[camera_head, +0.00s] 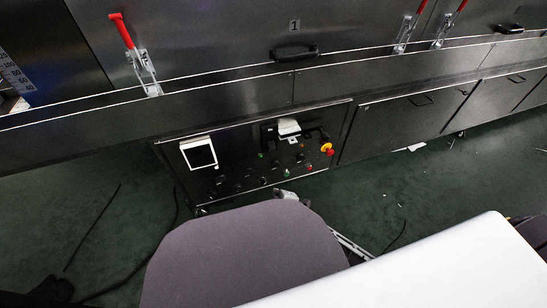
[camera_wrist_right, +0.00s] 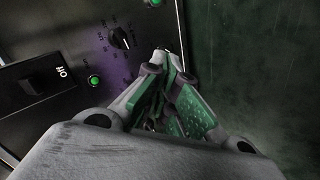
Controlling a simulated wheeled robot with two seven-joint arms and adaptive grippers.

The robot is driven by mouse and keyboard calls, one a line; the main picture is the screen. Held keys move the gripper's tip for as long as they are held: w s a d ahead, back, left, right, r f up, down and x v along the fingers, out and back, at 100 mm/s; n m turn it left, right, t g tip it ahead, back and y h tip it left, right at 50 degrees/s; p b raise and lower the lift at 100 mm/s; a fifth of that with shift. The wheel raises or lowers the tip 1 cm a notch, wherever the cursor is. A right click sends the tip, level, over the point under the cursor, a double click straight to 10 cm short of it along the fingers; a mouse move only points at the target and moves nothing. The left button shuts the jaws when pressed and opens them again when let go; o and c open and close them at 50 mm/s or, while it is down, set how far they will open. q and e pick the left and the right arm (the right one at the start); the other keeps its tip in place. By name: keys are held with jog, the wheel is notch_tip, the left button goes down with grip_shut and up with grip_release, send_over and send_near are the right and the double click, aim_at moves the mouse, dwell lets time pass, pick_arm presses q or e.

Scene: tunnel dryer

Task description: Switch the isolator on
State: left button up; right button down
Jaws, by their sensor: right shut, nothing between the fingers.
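The control panel (camera_head: 250,155) is set in the lower front of the dryer. A red and yellow control (camera_head: 327,149) is at its right side; whether it is the isolator or a stop button is too small to tell. In the right wrist view a black switch block (camera_wrist_right: 40,82) has a lettered label that seems to read "off". My right gripper (camera_wrist_right: 163,68) is shut and empty, in front of the panel's edge, right of a black rotary knob (camera_wrist_right: 120,38). Its grey tip shows below the panel in the head view (camera_head: 287,195). My left gripper is not in view.
The panel also carries a white-framed screen (camera_head: 199,153), several small knobs and a green lamp (camera_wrist_right: 95,81). Red-handled clamps (camera_head: 122,31) stand along the dryer above. Dark green floor (camera_head: 385,200) is open to the right of the panel.

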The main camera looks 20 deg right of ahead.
jog(key=w+d+r+n+t+h, duration=0.25)
jog(key=w+d+n+t, duration=0.2)
jog(key=n, duration=0.55)
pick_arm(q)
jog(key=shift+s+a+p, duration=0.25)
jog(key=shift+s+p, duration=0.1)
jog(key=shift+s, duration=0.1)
pick_arm(e)
jog(key=shift+s+a+r+n+t+y, duration=0.35)
jog(key=shift+a+r+n+t+y, duration=0.4)
jog(key=shift+n, duration=1.6)
jog(key=shift+s+a+r+n+t+y, duration=0.45)
jog(key=shift+n+t, duration=0.65)
jog(key=shift+n, duration=1.2)
jog(key=shift+s+a+r+n+t+y, duration=0.3)
jog(key=shift+n+t+y, duration=0.55)
jog(key=shift+n, duration=1.5)
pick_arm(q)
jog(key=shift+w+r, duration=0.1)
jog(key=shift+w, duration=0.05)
pick_arm(e)
jog(key=shift+w+r, duration=0.15)
jog(key=shift+w, duration=0.05)
